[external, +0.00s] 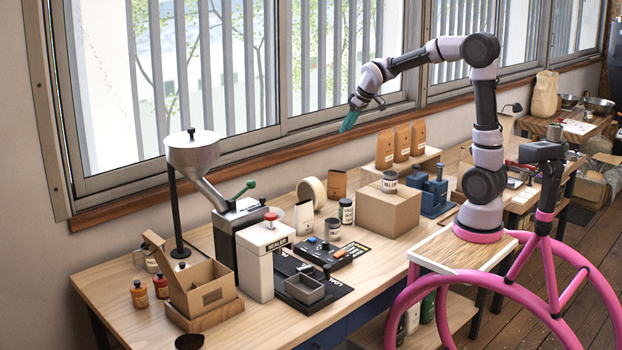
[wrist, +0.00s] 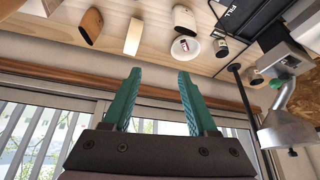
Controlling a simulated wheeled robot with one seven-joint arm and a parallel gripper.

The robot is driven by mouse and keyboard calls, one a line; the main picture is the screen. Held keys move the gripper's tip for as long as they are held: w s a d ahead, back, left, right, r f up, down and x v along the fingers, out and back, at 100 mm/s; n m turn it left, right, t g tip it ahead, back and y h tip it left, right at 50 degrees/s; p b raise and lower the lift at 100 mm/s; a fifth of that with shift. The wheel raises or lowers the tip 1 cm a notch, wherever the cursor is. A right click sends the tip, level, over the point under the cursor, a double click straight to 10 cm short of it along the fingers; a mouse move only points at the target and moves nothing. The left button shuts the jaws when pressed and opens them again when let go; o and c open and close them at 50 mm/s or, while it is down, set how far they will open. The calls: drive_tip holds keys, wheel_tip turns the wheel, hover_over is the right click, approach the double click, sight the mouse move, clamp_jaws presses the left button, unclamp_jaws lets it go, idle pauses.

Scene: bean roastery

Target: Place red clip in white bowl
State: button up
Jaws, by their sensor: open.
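My gripper (wrist: 160,80) has two teal fingers, spread apart with nothing between them. In the external view my gripper (external: 349,121) hangs high in front of the window, well above the table. A round white dish, seemingly the white bowl (wrist: 181,54), lies on the table beyond the fingertips in the wrist view. A small reddish mark shows at it, too small to name as the red clip. In the external view, a pale rim that may be this bowl (external: 278,213) is mostly hidden behind the sealer. I cannot make out the red clip for sure.
A white sealer (external: 259,265) with a red knob and a hopper (external: 192,152) stand at the left. The window is close behind.

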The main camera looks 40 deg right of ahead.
drive_tip(key=s+d+r+m+t, duration=0.1)
drive_tip(key=s+d+m, duration=0.2)
drive_tip(key=s, duration=1)
drive_tip(key=s+d+r+m+t, duration=0.1)
drive_tip(key=s+d+m, duration=0.3)
drive_tip(key=s, duration=0.9)
drive_tip(key=shift+s+d+r+y, duration=0.15)
drive_tip(key=shift+d+r+y, duration=0.15)
drive_tip(key=shift+d+r, duration=0.25)
